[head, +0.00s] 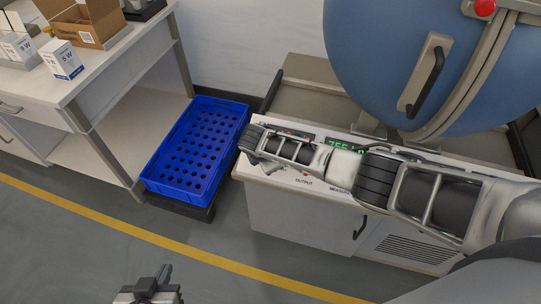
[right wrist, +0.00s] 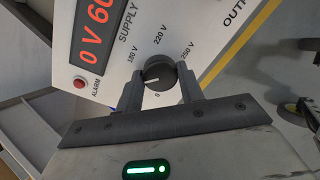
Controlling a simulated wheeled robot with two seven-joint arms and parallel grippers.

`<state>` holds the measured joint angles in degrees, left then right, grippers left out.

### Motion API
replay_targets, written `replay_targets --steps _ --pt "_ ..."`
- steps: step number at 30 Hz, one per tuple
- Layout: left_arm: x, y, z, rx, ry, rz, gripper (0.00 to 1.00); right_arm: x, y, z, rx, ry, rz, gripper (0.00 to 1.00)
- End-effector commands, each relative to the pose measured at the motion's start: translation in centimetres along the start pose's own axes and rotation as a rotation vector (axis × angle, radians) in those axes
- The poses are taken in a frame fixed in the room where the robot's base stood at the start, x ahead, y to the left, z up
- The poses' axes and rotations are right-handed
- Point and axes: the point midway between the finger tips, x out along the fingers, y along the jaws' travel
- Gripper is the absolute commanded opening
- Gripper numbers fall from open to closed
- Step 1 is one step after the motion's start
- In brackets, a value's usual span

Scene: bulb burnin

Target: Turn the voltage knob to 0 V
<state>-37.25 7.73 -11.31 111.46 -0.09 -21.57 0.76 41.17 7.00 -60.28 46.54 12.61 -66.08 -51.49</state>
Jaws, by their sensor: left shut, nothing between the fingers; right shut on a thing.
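The black voltage knob (right wrist: 159,72) sits on the white panel in the right wrist view, with marks 0, 180 V, 220 V and 250 V around it. Its white pointer line lies toward the picture's left, between the 0 and 180 V marks. My right gripper (right wrist: 160,86) is shut on the knob, one finger on each side. In the head view my right arm reaches across the panel and hides the knob. My left gripper (head: 150,286) is shut and empty at the bottom edge of the head view, away from the panel.
The red display (right wrist: 98,32) reads "0 V 60", partly cut off, above a red alarm lamp (right wrist: 79,84). A blue crate (head: 197,152) stands left of the white cabinet (head: 290,217). A table with boxes (head: 62,60) is at far left. A large blue door (head: 385,60) is above the panel.

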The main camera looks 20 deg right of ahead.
Motion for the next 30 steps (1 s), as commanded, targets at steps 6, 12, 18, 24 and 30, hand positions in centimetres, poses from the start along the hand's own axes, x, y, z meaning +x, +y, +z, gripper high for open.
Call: replay_targets --steps 6,12,18,24,30 --pt "-0.1 -0.04 -0.05 0.0 0.0 -0.001 0.0 0.03 -0.18 -0.09 -0.206 -0.007 0.003 0.15" --pt "-0.08 -0.04 0.03 0.0 -0.001 -0.001 0.0 0.05 -0.21 -0.09 -0.394 -0.014 0.009 0.15" --pt "-0.07 -0.03 0.04 0.0 -0.002 -0.001 0.0 0.07 -0.25 -0.06 -0.585 -0.022 0.014 0.15" --pt "-0.06 0.0 0.05 -0.001 -0.002 -0.001 0.0 0.07 -0.27 -0.05 -0.774 -0.03 0.02 0.15" --pt "-0.06 0.03 0.05 -0.001 -0.003 0.0 0.0 0.04 -0.26 -0.07 -0.959 -0.037 0.027 0.15"
